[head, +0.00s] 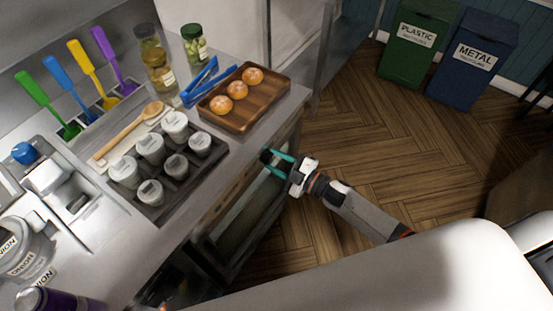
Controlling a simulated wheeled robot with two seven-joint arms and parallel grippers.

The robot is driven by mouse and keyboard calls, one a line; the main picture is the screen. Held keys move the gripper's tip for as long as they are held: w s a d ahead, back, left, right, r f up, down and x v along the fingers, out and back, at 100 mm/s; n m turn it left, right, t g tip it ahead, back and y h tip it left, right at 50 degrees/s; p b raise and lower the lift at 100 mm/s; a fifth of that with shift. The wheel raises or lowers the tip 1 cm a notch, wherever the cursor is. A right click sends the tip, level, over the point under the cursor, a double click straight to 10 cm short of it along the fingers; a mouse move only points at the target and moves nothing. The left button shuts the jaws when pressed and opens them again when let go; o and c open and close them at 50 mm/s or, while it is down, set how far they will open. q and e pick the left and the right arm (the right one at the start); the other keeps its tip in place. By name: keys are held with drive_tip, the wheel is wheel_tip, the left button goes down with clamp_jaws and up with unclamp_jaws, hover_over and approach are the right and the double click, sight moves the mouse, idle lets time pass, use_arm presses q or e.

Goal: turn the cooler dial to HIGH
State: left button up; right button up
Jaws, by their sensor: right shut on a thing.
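The cooler dial (265,155) is a small dark knob on the front of the counter, just below its top edge at the right end. My right gripper (274,162) reaches it from the lower right, and its teal fingers are shut on the dial. The fingers partly cover the dial, and its pointer and any HIGH marking cannot be made out. Below it, the cooler's glass-fronted door (245,214) shows in the counter front.
On the counter, a wooden tray (242,122) with three round orange-brown items stands near the dial, beside blue tongs (207,84) and a dark rack (167,210) of white-lidded shakers. Green (416,42) and blue (472,60) bins stand far back. The wooden floor (400,140) is clear.

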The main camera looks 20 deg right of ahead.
drive_tip(key=shift+m, duration=0.5)
drive_tip(key=o, duration=1)
drive_tip(key=b+v, duration=0.2)
drive_tip(key=v, duration=1)
drive_tip(key=shift+d, duration=0.1)
